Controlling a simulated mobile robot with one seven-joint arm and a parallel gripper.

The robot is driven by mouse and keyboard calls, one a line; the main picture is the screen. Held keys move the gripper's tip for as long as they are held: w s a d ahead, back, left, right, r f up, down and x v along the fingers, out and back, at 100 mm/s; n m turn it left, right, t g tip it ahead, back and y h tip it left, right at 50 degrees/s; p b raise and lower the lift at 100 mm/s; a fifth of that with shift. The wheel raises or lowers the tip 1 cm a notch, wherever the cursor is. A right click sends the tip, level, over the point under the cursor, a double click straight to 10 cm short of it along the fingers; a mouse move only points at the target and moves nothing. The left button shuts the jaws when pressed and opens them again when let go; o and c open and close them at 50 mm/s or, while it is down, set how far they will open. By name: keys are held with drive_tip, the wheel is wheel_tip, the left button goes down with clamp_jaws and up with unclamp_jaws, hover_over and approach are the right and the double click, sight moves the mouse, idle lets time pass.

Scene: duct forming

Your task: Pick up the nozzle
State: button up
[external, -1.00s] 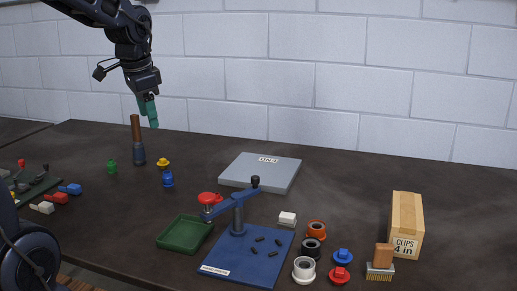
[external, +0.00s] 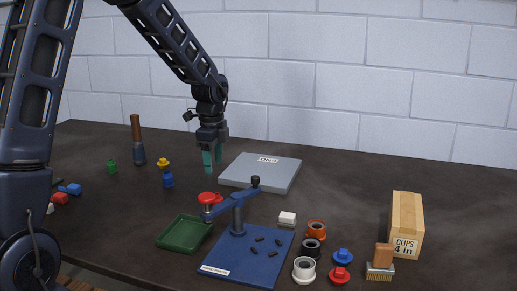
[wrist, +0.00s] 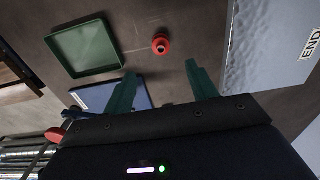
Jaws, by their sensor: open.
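No label marks the nozzle, and I cannot tell for sure which piece it is. A red round flanged piece (wrist: 160,44) with a dark centre shows in the wrist view, beyond the fingertips and roughly between their lines. My gripper (external: 212,161) is open and empty, pointing down above the table near the grey slab. Its two green fingers stand apart in the wrist view (wrist: 160,79).
A green tray (external: 164,241) and a blue board (external: 235,272) lie in front. The grey slab (external: 245,171) is close on the right. Several coloured fittings, a brush (external: 381,258) and a clips box (external: 407,222) stand farther right. A wooden-handled tool (external: 136,130) stands at left.

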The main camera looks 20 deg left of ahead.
sight(217, 194)
drive_tip(key=shift+w+d+f+m, duration=0.15)
drive_tip(key=shift+w+d+f, duration=0.1)
drive_tip(key=shift+f, duration=0.2)
drive_tip(key=shift+w+d+f+m, duration=0.1)
drive_tip(key=shift+w+f+m, duration=0.1)
drive_tip(key=shift+f, duration=0.6)
wheel_tip(217, 194, down, 5)
drive_tip(key=shift+r, duration=0.15)
drive_tip(key=shift+s+a+f, duration=0.1)
drive_tip(key=shift+s+f, duration=0.05)
drive_tip(key=shift+f, duration=1.25)
drive_tip(key=shift+s+a+f, duration=0.1)
drive_tip(key=shift+s+f, duration=0.05)
drive_tip(key=shift+f, duration=1.2)
drive_tip(key=c, duration=1)
